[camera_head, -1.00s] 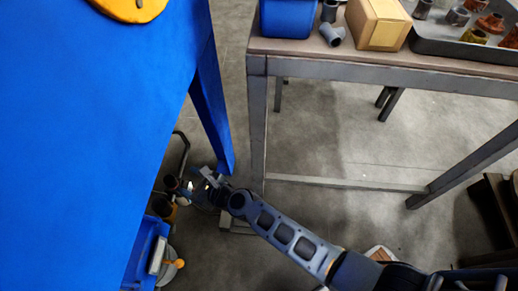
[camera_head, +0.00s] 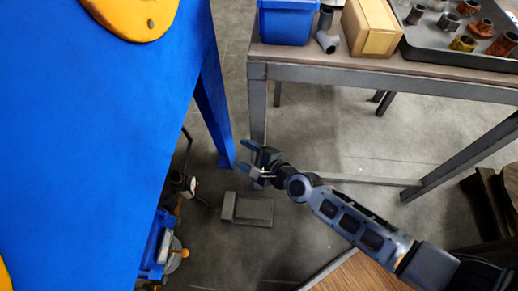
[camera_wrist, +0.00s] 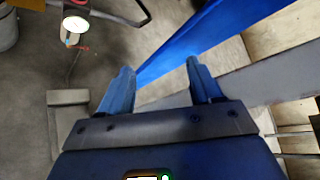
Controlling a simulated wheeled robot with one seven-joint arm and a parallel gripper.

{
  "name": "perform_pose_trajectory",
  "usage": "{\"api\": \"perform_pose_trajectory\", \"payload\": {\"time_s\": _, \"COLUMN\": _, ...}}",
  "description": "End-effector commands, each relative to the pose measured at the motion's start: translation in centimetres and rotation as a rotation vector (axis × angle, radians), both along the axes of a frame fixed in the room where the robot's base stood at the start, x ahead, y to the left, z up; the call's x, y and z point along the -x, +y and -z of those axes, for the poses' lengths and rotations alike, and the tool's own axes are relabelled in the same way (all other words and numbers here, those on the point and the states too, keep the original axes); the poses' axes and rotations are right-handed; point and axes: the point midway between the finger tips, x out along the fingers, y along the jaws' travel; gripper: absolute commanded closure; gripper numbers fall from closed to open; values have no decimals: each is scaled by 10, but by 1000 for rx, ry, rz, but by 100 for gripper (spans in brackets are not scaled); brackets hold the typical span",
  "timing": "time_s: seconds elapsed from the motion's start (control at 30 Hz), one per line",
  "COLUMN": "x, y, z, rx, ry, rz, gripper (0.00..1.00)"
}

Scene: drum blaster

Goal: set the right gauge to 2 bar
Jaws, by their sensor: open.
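A small white-faced part, seemingly this gauge, shows beside the blue cabinet in the head view (camera_head: 192,185). I cannot tell whether it is the right gauge. My gripper (camera_head: 246,158) is open and empty, to the right of the gauge and apart from it, near the cabinet's leg. In the wrist view, nothing is between its fingers (camera_wrist: 159,68).
The blue cabinet (camera_head: 90,150) fills the left, with its leg (camera_head: 212,110) close to my gripper. A grey pedal-like block (camera_head: 250,210) lies on the floor below. A metal-framed table (camera_head: 390,78) stands at upper right, bearing a blue bin (camera_head: 286,25), a carton (camera_head: 371,28) and a tray of fittings.

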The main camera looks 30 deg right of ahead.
Motion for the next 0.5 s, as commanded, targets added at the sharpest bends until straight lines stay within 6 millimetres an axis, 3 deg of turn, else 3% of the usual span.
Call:
{"api": "perform_pose_trajectory", "payload": {"time_s": 0.2, "x": 16, "y": -21, "z": -15, "rx": 118, "ry": -37, "rz": -25, "gripper": 36}}
{"api": "perform_pose_trajectory", "payload": {"time_s": 0.5, "x": 22, "y": -28, "z": -20, "rx": 170, "ry": -53, "rz": -38, "gripper": 36}}
